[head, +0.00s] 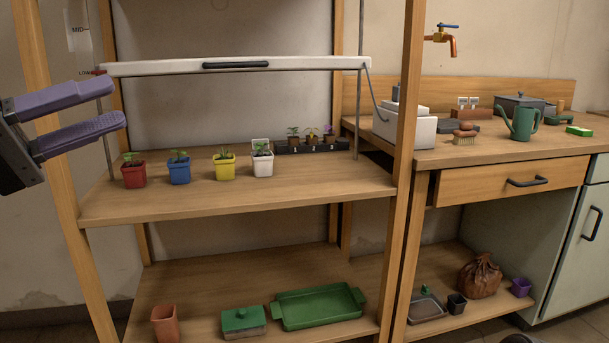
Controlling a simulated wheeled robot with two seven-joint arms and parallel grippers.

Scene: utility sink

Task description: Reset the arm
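My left gripper (118,104) comes in at the left edge of the head view, in front of the shelf's left post. Its two purple fingers are apart, with nothing between them. It is above and to the left of the red pot (133,173). My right gripper is not in the head view.
Red, blue (179,171), yellow (225,168) and white (263,165) pots stand on the middle shelf (320,186) under a white light bar (160,68). Wooden posts (402,180) frame it. A green tray (318,308) lies below. A watering can (522,122) stands on the right counter.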

